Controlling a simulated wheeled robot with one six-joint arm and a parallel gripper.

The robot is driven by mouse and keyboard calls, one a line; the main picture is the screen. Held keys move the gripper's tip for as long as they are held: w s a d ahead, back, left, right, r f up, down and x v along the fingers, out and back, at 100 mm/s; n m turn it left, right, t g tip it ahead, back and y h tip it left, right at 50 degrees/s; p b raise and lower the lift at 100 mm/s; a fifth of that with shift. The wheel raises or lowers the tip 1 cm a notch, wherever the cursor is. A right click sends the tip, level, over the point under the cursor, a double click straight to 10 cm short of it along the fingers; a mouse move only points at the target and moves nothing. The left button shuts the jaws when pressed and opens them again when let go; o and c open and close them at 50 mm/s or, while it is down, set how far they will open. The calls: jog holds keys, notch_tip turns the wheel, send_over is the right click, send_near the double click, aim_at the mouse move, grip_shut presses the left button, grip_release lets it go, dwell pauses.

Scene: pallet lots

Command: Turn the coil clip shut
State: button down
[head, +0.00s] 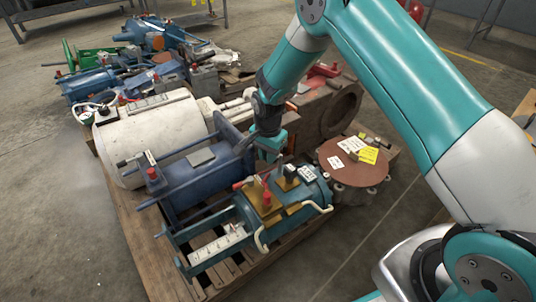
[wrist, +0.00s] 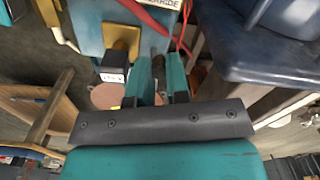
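A blue-teal valve actuator (head: 222,219) lies on the pallet, with gold brackets, red caps and black blocks on top. One black block with a white label (wrist: 113,66) stands on a gold bracket (wrist: 121,37) in the wrist view. I cannot clearly make out which small part is the coil clip. My gripper (head: 270,147) points down just behind the actuator's top. In the wrist view its two teal fingers (wrist: 160,78) stand a little apart beside the labelled block. A narrow dark part (wrist: 158,45) shows between or just beyond the fingertips. Contact with it cannot be told.
A dark blue actuator (head: 185,183) lies close on the left, with a large white cylinder (head: 150,130) behind it. A brown round flange (head: 345,172) with tags stands on the right. Red cable (wrist: 150,17) runs near my fingers. More blue equipment (head: 150,38) lies behind.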

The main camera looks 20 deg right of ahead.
aim_at(290, 166)
jog(key=shift+s+r+p, duration=0.1)
jog(key=shift+p, duration=0.2)
jog(key=s+n+p, duration=0.1)
jog(key=n+p, duration=0.1)
jog(key=n, duration=0.1)
jog(key=s+d+n+p, duration=0.1)
jog(key=n+p, duration=0.2)
jog(key=s+d+n+p, duration=0.1)
jog(key=n+p, duration=0.2)
jog(key=n, duration=0.1)
jog(key=shift+d+r, duration=0.1)
jog(key=shift+d, duration=0.1)
jog(key=n, duration=0.1)
jog(key=d+n+p, duration=0.1)
jog(key=n, duration=0.1)
jog(key=n+p, duration=0.1)
jog(key=shift+s+d, duration=0.2)
jog(key=shift+d, duration=0.2)
jog(key=shift+d+n+p, duration=0.25)
jog(key=shift+d+n, duration=0.1)
jog(key=shift+n, duration=0.65)
jog(key=shift+d+n+p, duration=0.25)
jog(key=shift+d+n, duration=0.1)
jog(key=shift+n, duration=0.65)
jog(key=shift+f, duration=0.2)
jog(key=shift+w, duration=0.1)
